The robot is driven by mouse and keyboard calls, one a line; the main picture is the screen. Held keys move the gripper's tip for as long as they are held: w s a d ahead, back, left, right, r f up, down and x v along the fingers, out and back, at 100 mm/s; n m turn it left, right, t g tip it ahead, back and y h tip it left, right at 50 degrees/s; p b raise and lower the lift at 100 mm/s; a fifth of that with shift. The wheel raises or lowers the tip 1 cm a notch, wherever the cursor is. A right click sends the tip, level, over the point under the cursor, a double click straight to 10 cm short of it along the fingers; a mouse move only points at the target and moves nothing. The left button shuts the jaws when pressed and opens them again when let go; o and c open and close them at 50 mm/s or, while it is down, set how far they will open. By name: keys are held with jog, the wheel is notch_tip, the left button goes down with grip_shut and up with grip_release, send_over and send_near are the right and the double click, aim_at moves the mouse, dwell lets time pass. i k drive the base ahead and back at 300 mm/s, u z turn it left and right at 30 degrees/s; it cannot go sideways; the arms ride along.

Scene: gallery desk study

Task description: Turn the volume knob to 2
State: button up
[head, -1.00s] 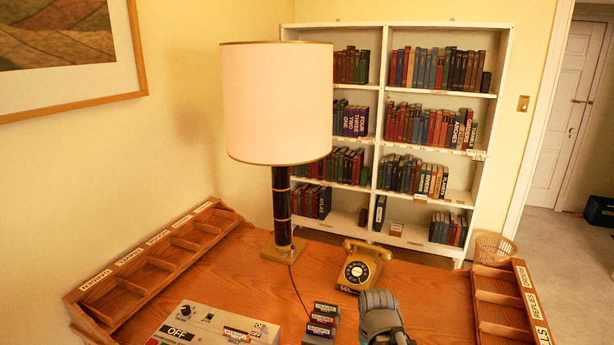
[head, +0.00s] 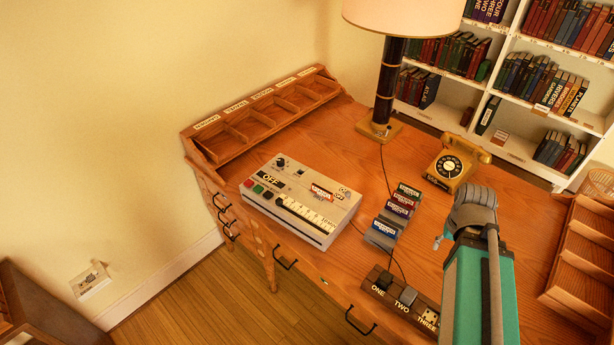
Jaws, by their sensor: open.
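A pale control box (head: 318,232) sits on the wooden desk, left of centre in the head view. A small black knob (head: 281,161) stands at its back left corner, likely the volume knob; its marks are too small to read. My gripper (head: 440,241) shows only as a small pale piece beside my grey wrist, right of the box and well apart from the knob. It is open; the rest is hidden behind my arm.
A stepped stand with labelled blocks (head: 391,221) lies between the box and my arm. A yellow telephone (head: 455,166) and a lamp (head: 384,90) stand behind. A ONE-TWO-THREE strip (head: 400,299) sits at the front edge. Wooden compartments (head: 262,112) line the back left.

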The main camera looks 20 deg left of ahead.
aim_at(281, 162)
jog(key=k, duration=1.35)
jog(key=u, duration=0.2)
jog(key=i, duration=0.95)
jog(key=u, duration=0.65)
jog(key=i, duration=0.75)
jog(key=u, duration=0.25)
